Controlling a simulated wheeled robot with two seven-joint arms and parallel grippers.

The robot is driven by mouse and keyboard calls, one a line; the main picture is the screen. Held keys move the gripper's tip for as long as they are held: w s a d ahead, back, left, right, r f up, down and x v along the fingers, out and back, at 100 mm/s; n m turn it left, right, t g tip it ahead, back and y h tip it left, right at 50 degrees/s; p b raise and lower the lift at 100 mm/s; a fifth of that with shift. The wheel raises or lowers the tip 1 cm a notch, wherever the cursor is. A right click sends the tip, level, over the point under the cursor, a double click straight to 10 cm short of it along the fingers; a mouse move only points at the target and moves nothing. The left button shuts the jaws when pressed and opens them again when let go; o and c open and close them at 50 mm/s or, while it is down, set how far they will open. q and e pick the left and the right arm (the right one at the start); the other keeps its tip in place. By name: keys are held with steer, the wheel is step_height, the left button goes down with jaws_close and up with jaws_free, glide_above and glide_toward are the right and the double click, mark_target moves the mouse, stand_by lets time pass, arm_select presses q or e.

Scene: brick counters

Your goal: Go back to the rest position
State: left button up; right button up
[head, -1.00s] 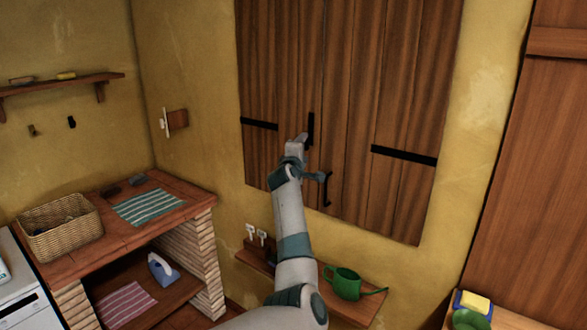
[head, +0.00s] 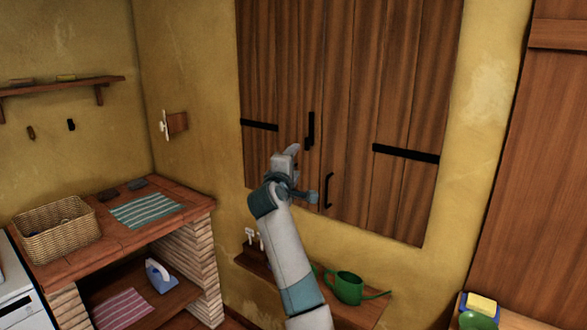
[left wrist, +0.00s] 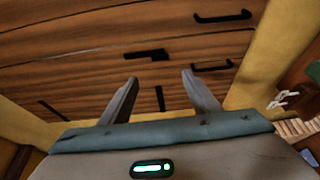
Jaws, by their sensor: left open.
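My left gripper (head: 289,155) is raised in front of the lower left part of the wooden shutters (head: 345,120), apart from their black handles. In the left wrist view the two fingers of my left gripper (left wrist: 160,90) stand apart with nothing between them. The shutters (left wrist: 90,60) fill most of that view, with the black handles beyond the fingertips. The shutters are closed. My right gripper shows in neither view.
A brick counter (head: 95,245) at left holds a wicker basket (head: 55,235) and a striped cloth (head: 145,210). An iron (head: 160,275) stands on its lower shelf. A shelf below the shutters holds a green watering can (head: 348,287).

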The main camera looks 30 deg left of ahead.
arm_select(q)
steer(key=shift+s+d, duration=0.1)
steer(key=shift+s, duration=0.2)
stand_by(0.4)
